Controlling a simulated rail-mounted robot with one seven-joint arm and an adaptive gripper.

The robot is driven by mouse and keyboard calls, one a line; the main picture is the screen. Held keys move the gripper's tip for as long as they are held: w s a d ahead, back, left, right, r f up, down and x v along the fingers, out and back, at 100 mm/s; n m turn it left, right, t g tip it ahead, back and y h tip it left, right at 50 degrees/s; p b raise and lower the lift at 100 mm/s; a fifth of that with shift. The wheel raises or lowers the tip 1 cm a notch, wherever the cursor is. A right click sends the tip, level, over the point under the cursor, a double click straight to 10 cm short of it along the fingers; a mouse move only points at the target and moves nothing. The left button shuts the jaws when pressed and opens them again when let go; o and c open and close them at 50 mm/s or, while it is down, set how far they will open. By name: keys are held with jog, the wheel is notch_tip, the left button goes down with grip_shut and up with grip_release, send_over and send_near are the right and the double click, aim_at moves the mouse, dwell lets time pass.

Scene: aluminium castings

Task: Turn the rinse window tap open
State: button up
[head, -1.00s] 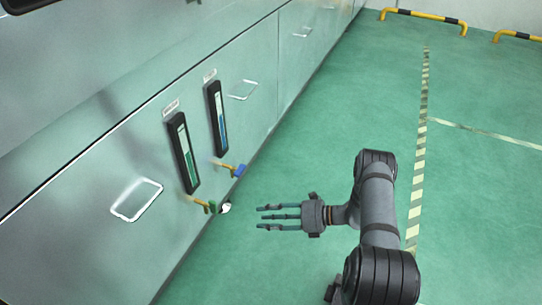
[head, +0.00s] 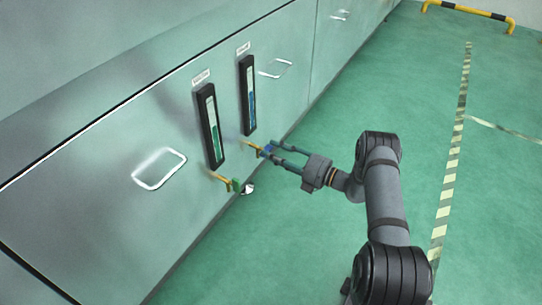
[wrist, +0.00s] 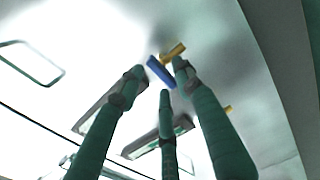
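A tap with a blue handle (head: 267,149) and a brass-yellow stem (head: 253,144) sticks out of the panel below the right sight gauge (head: 248,95). The labels above the gauges are too small to read. My gripper (head: 271,151) is at the blue handle, its fingers apart. In the wrist view the blue handle (wrist: 161,72) lies between the three spread fingertips (wrist: 159,79). I cannot tell whether any finger touches it.
The pale panel wall (head: 110,200) runs along the left, with recessed-looking handle outlines (head: 160,169). A yellow-black barrier (head: 470,12) stands far back.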

jog(key=shift+w+a, duration=0.35)
jog(key=shift+a, duration=0.2)
jog(key=c, duration=0.3)
grip_shut()
